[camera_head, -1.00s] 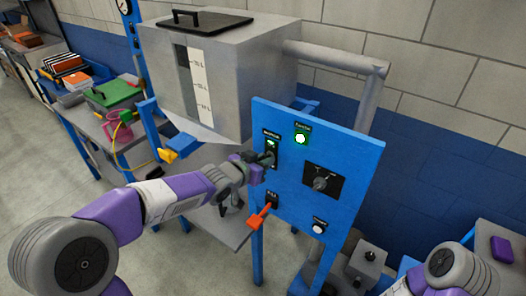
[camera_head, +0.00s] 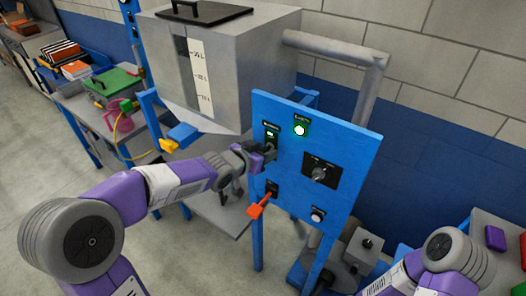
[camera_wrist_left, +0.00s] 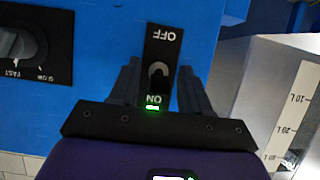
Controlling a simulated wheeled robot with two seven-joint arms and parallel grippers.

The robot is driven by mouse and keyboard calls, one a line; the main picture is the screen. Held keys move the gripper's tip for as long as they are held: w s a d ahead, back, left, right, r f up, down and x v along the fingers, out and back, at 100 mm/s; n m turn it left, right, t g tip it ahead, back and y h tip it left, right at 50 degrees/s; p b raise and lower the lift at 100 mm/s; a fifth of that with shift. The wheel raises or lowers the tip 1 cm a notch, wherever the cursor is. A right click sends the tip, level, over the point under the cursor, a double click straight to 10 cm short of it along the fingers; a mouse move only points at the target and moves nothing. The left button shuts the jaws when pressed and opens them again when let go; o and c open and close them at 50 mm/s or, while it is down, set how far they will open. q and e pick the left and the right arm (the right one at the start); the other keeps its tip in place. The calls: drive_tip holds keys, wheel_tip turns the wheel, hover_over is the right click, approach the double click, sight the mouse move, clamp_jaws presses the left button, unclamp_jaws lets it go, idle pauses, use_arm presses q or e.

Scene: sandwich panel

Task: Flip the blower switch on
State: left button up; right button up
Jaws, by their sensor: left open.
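The blue control panel (camera_head: 345,150) carries a small black toggle switch plate (camera_head: 271,130) at its upper left. In the left wrist view the switch plate (camera_wrist_left: 164,45) appears upside down, with OFF at the top and ON at the bottom. A green light glows beside ON. The grey toggle (camera_wrist_left: 157,72) stands between the fingers; its exact tilt is hard to tell. My left gripper (camera_head: 268,153) is at the panel by this switch. It is open, its fingers (camera_wrist_left: 158,88) on either side of the plate, with gaps visible. My right gripper is out of view.
The panel also has a lit green lamp (camera_head: 300,130), a rotary knob (camera_head: 319,173), an orange lever (camera_head: 260,205) below my gripper, and a white button (camera_head: 318,215). A grey hopper (camera_head: 245,70) stands behind at left. A green-lidded box (camera_head: 112,83) sits on the left table.

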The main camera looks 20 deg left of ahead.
use_arm(q)
drive_tip(key=p+v, duration=0.4)
drive_tip(key=v, duration=0.3)
drive_tip(key=shift+s, duration=0.25)
drive_tip(key=shift+a+r, duration=0.1)
